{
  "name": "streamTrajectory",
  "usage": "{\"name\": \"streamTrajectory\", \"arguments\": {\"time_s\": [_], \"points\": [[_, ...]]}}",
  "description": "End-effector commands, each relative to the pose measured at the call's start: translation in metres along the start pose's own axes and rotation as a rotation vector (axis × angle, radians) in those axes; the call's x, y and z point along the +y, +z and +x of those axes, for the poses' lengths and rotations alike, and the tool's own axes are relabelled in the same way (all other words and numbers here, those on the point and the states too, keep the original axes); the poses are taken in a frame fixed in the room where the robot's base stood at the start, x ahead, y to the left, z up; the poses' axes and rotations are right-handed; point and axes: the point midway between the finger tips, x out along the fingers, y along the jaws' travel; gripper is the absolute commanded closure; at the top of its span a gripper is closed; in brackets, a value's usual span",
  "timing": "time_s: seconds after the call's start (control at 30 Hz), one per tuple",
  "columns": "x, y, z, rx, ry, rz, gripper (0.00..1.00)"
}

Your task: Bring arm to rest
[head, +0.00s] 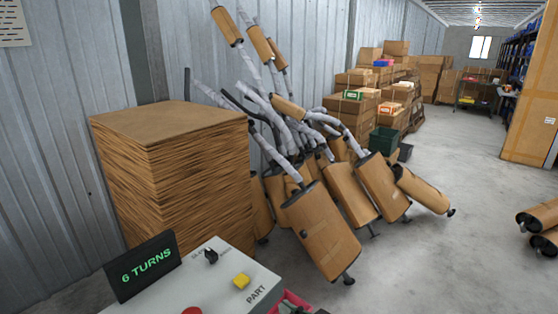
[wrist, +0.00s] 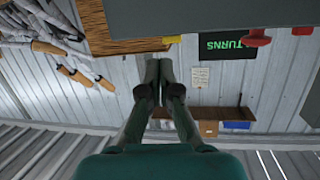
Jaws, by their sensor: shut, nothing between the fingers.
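My gripper (wrist: 159,72) shows in the wrist view, its two dark green fingers close together with nothing held between them. It hangs in free air in front of the ribbed metal wall, which appears upside down. A grey control box (head: 215,283) with a black display (head: 142,267) reading "6 TURNS" stands at the bottom of the head view. Part of that display (wrist: 228,45) also shows at the top right of the wrist view. I cannot make out my gripper in the head view.
A tall stack of cardboard sheets (head: 175,165) stands left, beside a leaning heap of wrapped mufflers (head: 322,232). More mufflers (head: 540,217) lie at the right edge. Boxes (head: 355,103) line the wall behind. The grey floor (head: 455,185) is clear at centre right.

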Motion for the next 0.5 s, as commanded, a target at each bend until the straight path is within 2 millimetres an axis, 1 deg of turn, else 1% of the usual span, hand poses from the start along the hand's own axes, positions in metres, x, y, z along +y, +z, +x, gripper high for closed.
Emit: {"name": "streamTrajectory", "arguments": {"time_s": [0.03, 0.2, 0.27, 0.3, 0.37, 0.5], "points": [[-0.001, 0.022, -0.008, -0.01, 0.036, 0.031, 1.0], [0.0, 0.077, -0.039, -0.021, 0.167, 0.111, 1.0], [-0.001, 0.095, -0.052, -0.023, 0.213, 0.133, 1.0], [-0.003, 0.106, -0.061, -0.025, 0.242, 0.147, 1.0], [-0.005, 0.122, -0.076, -0.027, 0.285, 0.165, 1.0], [-0.013, 0.156, -0.112, -0.032, 0.381, 0.197, 1.0]]}}
